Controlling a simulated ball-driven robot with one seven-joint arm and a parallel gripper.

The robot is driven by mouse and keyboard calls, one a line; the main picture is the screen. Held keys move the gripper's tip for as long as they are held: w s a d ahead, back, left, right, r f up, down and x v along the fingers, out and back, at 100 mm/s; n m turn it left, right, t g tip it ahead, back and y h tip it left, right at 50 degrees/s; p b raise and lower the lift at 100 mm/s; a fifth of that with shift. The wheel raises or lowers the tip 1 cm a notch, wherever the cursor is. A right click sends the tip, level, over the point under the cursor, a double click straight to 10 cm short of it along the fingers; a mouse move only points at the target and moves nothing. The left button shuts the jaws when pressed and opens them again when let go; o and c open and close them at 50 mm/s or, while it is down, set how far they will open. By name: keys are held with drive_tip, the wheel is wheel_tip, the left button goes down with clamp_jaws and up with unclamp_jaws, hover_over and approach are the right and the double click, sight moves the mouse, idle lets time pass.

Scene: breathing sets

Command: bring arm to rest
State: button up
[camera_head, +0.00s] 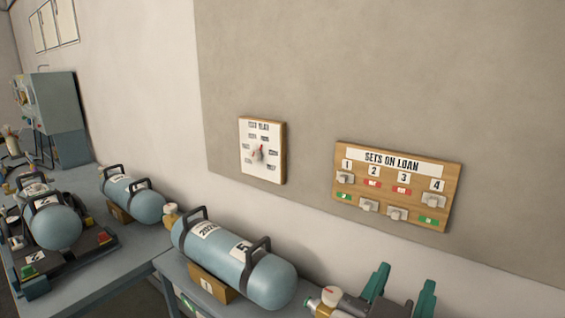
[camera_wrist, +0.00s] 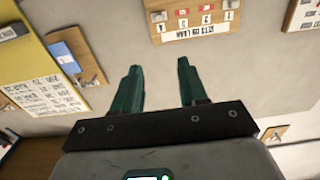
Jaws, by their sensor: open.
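My gripper (camera_head: 400,292) shows at the bottom edge of the head view, its two green fingers pointing up and apart. In the wrist view my gripper (camera_wrist: 158,82) is open, with nothing between its fingers. The rest of my arm is outside the head view.
A sets-on-loan board (camera_head: 395,212) and a small dial board (camera_head: 262,150) hang on the wall. Blue cylinders lie on the benches, one (camera_head: 235,262) left of my gripper. A cream valve (camera_head: 330,295) sits close by. The wrist view shows a yellow board (camera_wrist: 48,85).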

drive_tip(key=s+d+f+n+g+y, duration=0.15)
drive_tip(key=d+f, duration=0.25)
drive_tip(key=f, duration=0.5)
drive_tip(key=s+d+f+n+g+y, duration=0.1)
drive_tip(key=d+f+g+y, duration=0.2)
drive_tip(key=f, duration=0.5)
drive_tip(key=s+d+f+n+g, duration=0.1)
drive_tip(key=d+f+n+g, duration=0.15)
drive_tip(key=d+f, duration=0.45)
drive_tip(key=s+f+n+g+y, duration=0.1)
drive_tip(key=s+f+g+y, duration=0.5)
drive_tip(key=s+f, duration=1.1)
drive_tip(key=shift+s+f+n+g, duration=0.25)
drive_tip(key=shift+s+n+g, duration=0.05)
drive_tip(key=shift+s, duration=0.25)
